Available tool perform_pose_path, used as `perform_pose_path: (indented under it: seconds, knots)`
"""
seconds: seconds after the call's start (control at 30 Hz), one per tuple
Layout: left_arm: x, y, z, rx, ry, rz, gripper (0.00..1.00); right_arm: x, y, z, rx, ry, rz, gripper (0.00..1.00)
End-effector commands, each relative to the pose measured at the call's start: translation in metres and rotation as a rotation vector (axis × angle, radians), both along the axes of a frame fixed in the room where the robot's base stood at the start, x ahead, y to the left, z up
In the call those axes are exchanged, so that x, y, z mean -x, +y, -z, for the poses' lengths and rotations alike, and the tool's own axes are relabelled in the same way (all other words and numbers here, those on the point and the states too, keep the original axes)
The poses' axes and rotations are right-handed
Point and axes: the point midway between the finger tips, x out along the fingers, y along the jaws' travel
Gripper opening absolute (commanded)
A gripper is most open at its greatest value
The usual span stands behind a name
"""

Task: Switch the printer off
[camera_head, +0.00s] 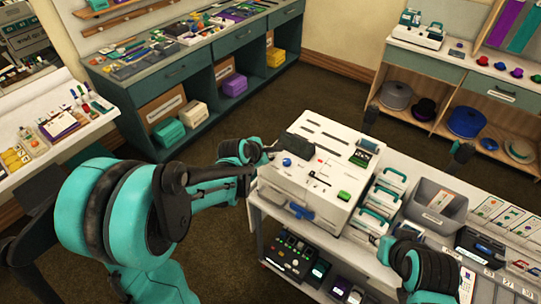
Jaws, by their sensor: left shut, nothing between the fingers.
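The printer appears to be the large white machine (318,140) on the white bench in the middle. Its top has dark slots, a dark block at the back left, a round blue knob (287,162), small red and black controls (320,176) and a green button (343,196). A blue handle (300,211) is on its front. I cannot tell which control is the power switch. My left gripper (268,156) is shut and empty at the machine's left edge, just left of the blue knob. Contact cannot be judged. Part of my right arm shows at the lower right; its gripper does not show.
Several white-and-teal boxes (380,198) and a grey bin (436,205) stand right of the machine. Dark devices (293,257) sit on the shelf below. A teal cabinet (190,75) stands behind left, and a hat shelf (440,95) behind right. Open floor lies between.

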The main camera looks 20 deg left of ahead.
Motion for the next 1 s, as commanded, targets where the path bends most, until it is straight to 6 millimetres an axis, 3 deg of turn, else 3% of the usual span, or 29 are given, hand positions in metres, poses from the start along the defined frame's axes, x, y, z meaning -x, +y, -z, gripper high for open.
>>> perform_pose_path:
  seconds: [0.57, 1.0]
  knots:
    - [-0.001, 0.001, -0.011, 0.000, 0.001, 0.000, 0.00, 0.000, 0.000, -0.007, 0.000, 0.000, 0.000, 0.29]
    - [-0.001, 0.001, -0.056, -0.001, 0.001, -0.001, 0.00, 0.000, 0.000, -0.042, 0.000, 0.000, 0.000, 0.29]
